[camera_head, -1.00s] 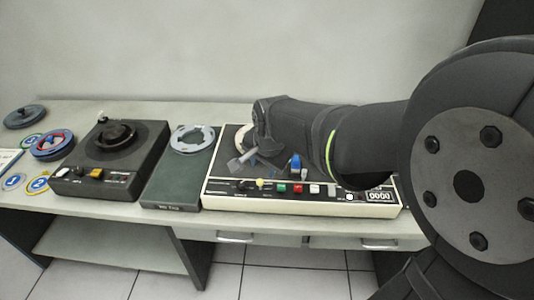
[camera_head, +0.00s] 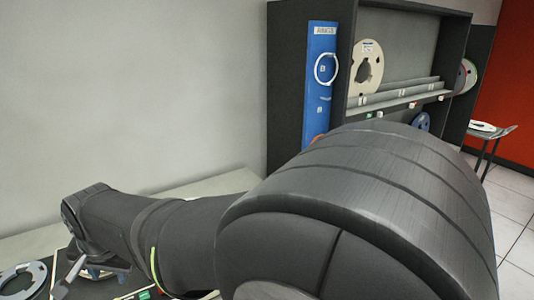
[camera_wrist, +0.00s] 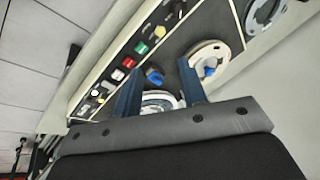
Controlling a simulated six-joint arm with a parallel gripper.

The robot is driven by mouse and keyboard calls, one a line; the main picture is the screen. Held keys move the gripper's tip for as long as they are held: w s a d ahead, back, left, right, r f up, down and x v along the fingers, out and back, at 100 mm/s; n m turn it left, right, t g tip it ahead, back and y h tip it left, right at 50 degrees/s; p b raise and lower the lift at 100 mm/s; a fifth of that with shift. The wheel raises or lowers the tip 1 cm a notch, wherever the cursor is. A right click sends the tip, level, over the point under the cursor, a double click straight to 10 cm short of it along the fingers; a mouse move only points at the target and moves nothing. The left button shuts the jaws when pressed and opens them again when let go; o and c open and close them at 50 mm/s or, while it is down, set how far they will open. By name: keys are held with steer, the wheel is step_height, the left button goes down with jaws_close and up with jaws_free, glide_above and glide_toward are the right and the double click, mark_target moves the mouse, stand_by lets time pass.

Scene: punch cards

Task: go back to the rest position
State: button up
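My gripper (camera_wrist: 160,66) shows in the wrist view as two dark blue fingers set well apart, open, with nothing held between them. It is above the dark, cream-edged console (camera_wrist: 184,38). No rest place is marked in these views.
On the console are a blue knob (camera_wrist: 154,76), a green button (camera_wrist: 141,47) and a red button (camera_wrist: 118,74). A white reel (camera_wrist: 218,52) lies by the right finger. A grey ring (camera_head: 22,282) lies at lower left. A dark shelf unit (camera_head: 287,95) stands behind my arm.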

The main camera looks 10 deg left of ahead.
steer(key=x, duration=1.7)
steer(key=shift+f, duration=0.25)
steer(key=v, duration=1.8)
steer(key=x, duration=1.7)
steer(key=shift+a+f, duration=0.1)
steer(key=shift+f, duration=0.15)
steer(key=shift+w+a+f, duration=0.2)
steer(key=shift+w+a+r+g+h, duration=0.1)
steer(key=shift+w+a+g+h, duration=0.25)
steer(key=shift+g+h, duration=0.45)
steer(key=shift+w+a+r+g+h, duration=0.1)
steer(key=shift+w+a+g+h, duration=0.25)
steer(key=shift+g+h, duration=0.4)
steer(key=shift+w+a+f+g+h, duration=0.1)
steer(key=shift+w+a+g+h, duration=0.25)
steer(key=shift+g+h, duration=0.35)
steer(key=shift+w+a+f+g+h, duration=0.1)
steer(key=shift+w+a+g+h, duration=0.2)
steer(key=shift+g+h, duration=0.35)
steer(key=shift+v, duration=1.8)
steer(key=shift+s+d, duration=0.1)
